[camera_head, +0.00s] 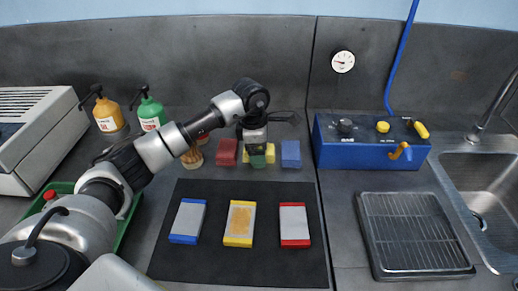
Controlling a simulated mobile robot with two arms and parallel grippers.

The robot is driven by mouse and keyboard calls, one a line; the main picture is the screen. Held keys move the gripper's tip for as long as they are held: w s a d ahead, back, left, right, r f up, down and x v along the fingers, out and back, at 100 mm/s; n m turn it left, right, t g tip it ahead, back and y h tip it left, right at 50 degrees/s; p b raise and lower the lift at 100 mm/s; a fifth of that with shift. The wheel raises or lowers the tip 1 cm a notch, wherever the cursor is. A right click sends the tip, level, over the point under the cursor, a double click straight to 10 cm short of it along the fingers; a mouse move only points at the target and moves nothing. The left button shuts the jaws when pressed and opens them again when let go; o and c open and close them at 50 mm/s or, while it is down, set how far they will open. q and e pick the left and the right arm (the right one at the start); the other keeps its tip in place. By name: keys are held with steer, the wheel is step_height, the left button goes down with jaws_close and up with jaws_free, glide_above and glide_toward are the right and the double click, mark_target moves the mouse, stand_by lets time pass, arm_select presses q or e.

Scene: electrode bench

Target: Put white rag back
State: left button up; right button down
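My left arm reaches in from the left. Its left gripper (256,150) points down over the row of coloured pieces behind the black mat. No plain white rag can be made out. Three flat pieces with pale tops lie on the black mat (190,268): one blue-edged (187,221), one yellow-edged with a tan top (240,223), and one red-edged (294,224). My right gripper is not in view.
Red (227,152), yellow (268,153) and blue (291,153) blocks stand around the gripper. A blue device (365,155), a ribbed tray (415,232) and a sink (490,180) are right. Yellow (107,113) and green (150,112) bottles and a green tray (131,215) are left.

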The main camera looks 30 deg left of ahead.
arm_select(q)
step_height(320, 180, up, 12)
steer(key=a+b, duration=0.1)
steer(key=shift+s+a, duration=0.15)
steer(key=shift+s, duration=0.2)
steer(key=shift+r, duration=0.1)
